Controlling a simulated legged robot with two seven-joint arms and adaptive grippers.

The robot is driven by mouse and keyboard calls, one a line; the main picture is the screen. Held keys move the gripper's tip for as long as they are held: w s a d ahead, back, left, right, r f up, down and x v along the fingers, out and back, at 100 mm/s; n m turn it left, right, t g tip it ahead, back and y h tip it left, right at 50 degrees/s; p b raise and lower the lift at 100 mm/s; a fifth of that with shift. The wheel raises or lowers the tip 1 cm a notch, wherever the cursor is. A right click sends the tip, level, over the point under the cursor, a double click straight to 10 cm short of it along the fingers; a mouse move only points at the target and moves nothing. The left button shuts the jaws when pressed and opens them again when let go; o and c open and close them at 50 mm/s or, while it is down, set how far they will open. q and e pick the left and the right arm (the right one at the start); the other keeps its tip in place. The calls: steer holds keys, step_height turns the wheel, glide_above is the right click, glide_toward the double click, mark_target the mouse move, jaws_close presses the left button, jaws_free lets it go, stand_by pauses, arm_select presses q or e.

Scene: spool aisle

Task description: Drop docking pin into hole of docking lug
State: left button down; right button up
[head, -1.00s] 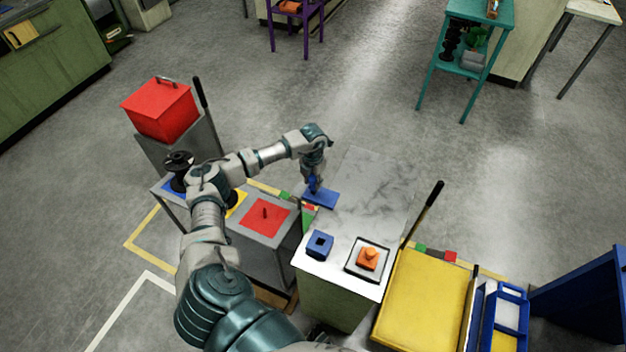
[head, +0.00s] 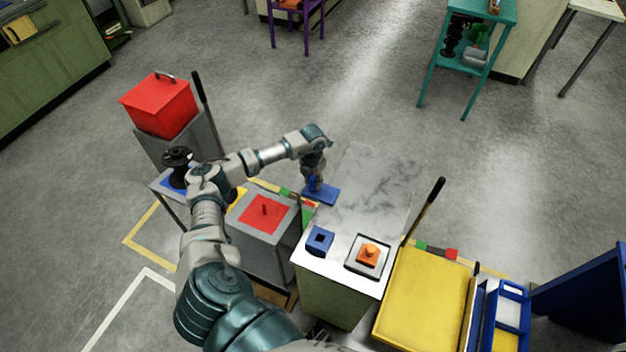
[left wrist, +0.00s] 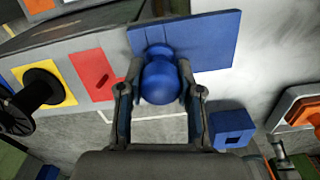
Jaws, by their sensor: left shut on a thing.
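A blue docking pin with a round head (left wrist: 163,82) stands at a flat blue plate (head: 326,196), which also shows in the left wrist view (left wrist: 215,42). My left gripper (head: 315,185) is shut on the pin, with a finger on each side of its head in the left wrist view (left wrist: 160,88). The pin's lower end is hidden. The docking lug, a blue block with a dark square hole (head: 319,241), sits nearer on the same pale worktop, apart from the gripper. It is at lower right in the left wrist view (left wrist: 232,129). My right gripper is out of view.
An orange part on a white-and-dark square base (head: 368,256) sits right of the lug. A grey stand with a red top panel (head: 264,215) and a black spool (head: 178,168) are to the left. A yellow cart (head: 425,300) is to the right. The worktop's middle (head: 365,195) is clear.

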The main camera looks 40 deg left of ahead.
arm_select(q)
steer(key=shift+f, duration=0.15)
steer(key=c, duration=0.7)
jaws_free()
step_height(320, 180, up, 12)
